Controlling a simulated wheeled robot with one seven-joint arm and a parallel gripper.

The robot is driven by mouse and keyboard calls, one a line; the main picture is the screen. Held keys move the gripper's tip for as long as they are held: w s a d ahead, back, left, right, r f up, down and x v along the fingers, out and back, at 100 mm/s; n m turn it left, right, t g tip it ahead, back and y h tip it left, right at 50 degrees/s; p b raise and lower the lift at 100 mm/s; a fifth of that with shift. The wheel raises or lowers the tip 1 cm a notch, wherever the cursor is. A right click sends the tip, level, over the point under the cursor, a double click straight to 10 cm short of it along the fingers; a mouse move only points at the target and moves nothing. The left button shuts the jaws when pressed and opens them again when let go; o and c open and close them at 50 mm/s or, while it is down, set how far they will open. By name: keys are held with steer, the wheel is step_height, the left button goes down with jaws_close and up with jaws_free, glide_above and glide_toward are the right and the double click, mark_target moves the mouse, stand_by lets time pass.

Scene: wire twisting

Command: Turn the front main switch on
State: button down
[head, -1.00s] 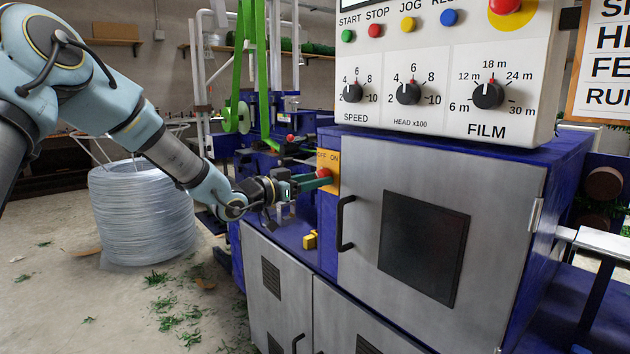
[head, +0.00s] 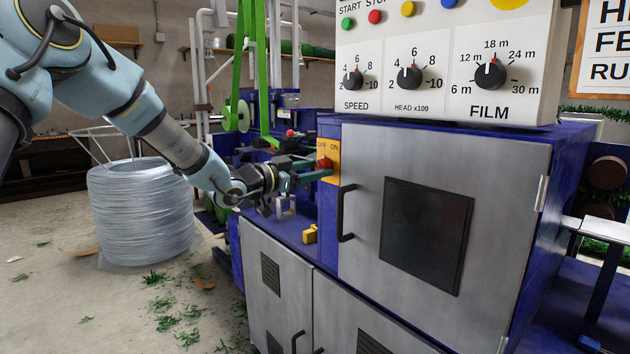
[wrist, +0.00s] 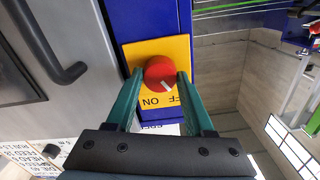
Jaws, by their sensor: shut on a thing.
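The main switch is a red round knob (wrist: 160,73) on a yellow plate (wrist: 182,50) marked OFF and ON, mounted on the blue machine's side post. In the head view the knob (head: 324,163) sits on the yellow plate (head: 329,150) left of the grey cabinet door. My gripper (wrist: 159,82) has its two green fingers on either side of the knob, shut on it. In the wrist view a pale pointer mark on the knob slants towards the lettering at the lower right. In the head view my gripper (head: 322,170) reaches the knob from the left.
A black door handle (head: 346,213) stands out just right of the switch. A yellow block (head: 310,234) lies on the blue ledge below my gripper. A large wire coil (head: 142,215) stands on the floor at left. A control panel (head: 440,60) is above.

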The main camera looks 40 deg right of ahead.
steer(key=shift+f+m+b, duration=0.1)
steer(key=shift+m+b, duration=7.4)
steer(key=shift+b, duration=1.25)
steer(key=shift+c, duration=1.4)
jaws_free()
steer(key=shift+a, duration=0.1)
steer(key=a, duration=1)
steer(key=shift+w+a, duration=0.3)
